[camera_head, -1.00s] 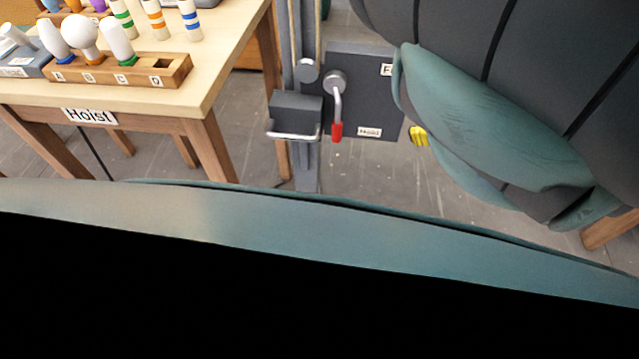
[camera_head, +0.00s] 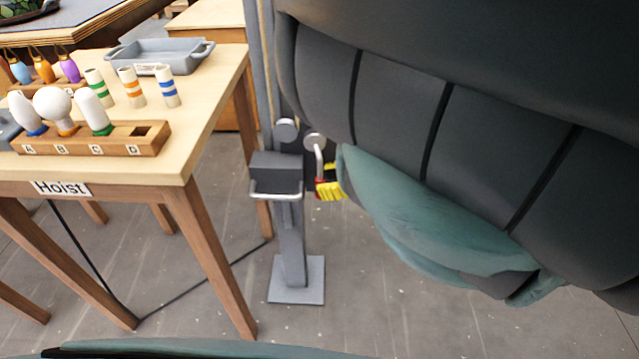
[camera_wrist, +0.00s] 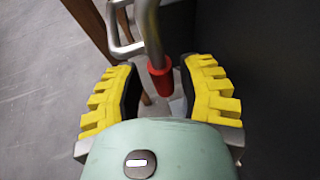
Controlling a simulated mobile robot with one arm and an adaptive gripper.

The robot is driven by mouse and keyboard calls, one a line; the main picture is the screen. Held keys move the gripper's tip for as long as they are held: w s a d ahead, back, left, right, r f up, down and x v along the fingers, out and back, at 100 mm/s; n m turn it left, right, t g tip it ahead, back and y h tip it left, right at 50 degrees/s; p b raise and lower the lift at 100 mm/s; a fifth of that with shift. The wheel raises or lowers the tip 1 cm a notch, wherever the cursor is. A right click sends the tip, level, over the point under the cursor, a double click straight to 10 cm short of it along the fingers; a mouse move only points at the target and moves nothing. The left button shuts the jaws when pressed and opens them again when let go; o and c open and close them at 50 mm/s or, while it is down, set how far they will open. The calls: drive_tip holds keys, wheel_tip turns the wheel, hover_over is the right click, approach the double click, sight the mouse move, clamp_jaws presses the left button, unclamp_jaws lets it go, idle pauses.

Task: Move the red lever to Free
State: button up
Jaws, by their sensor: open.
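The lever is a bent metal rod (camera_head: 318,158) with a red grip, on the dark plate of the hoist post. In the wrist view the red grip (camera_wrist: 160,79) points down between the two yellow ribbed fingers of my gripper (camera_wrist: 160,95). The fingers are open, with a gap on each side of the grip. In the head view one yellow finger of my gripper (camera_head: 329,190) shows at the lever's lower end, and most of the red grip is hidden behind it. My arm covers most of the plate and its labels, so the Free marking cannot be read.
A grey box with a metal handle (camera_head: 276,174) is on the post just left of the lever. The post stands on a square foot (camera_head: 297,279). A wooden table (camera_head: 200,135) labelled Hoist, with bulbs in a rack (camera_head: 90,146), is at left. Open floor lies below.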

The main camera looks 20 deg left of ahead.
drive_tip(key=shift+x, duration=1)
drive_tip(key=shift+d, duration=0.1)
clamp_jaws()
